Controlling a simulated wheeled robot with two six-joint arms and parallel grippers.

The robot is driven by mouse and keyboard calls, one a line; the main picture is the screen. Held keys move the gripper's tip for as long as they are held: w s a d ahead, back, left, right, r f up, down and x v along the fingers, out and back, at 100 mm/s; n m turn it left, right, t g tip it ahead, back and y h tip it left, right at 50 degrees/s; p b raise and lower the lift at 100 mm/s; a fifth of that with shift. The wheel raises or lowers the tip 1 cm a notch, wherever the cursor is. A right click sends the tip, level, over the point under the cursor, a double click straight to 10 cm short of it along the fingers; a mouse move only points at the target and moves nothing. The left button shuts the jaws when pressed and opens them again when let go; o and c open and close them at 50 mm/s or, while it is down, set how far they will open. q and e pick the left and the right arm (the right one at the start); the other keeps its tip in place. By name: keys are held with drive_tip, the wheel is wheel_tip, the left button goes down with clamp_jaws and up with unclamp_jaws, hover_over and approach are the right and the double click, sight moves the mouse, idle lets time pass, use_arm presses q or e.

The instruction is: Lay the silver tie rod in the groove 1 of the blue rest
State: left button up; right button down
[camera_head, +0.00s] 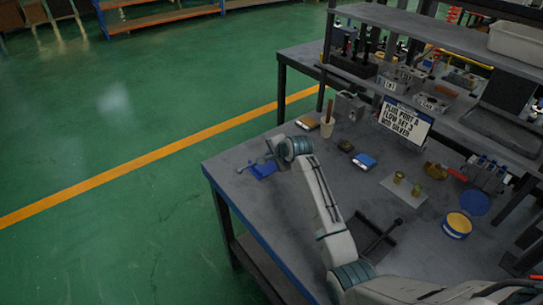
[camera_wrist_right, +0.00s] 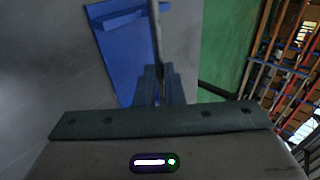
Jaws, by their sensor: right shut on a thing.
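The blue rest (camera_head: 263,171) lies near the left corner of the grey table. My right gripper (camera_wrist_right: 160,88) is shut on the thin silver tie rod (camera_wrist_right: 155,35), which extends away from the fingertips over the edge of the rest. In the head view my right gripper (camera_head: 268,158) is at the rest, partly hidden by its own wrist. I cannot tell whether the rod touches the rest or which groove it is over. My left gripper is in neither view.
Open green floor lies beyond the left edge.

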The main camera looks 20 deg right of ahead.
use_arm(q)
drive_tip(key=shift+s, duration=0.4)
use_arm(e)
drive_tip(key=shift+f, duration=0.3)
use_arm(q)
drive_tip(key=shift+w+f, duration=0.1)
use_arm(e)
drive_tip(key=shift+f, duration=0.3)
drive_tip(key=c, duration=1.7)
unclamp_jaws()
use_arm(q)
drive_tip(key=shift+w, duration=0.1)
use_arm(e)
drive_tip(key=shift+r+p, duration=0.35)
drive_tip(key=shift+p, duration=0.1)
drive_tip(key=shift+r+p, duration=0.75)
drive_tip(key=shift+p, duration=0.15)
drive_tip(key=shift+r+p, duration=1.85)
drive_tip(key=shift+p, duration=0.45)
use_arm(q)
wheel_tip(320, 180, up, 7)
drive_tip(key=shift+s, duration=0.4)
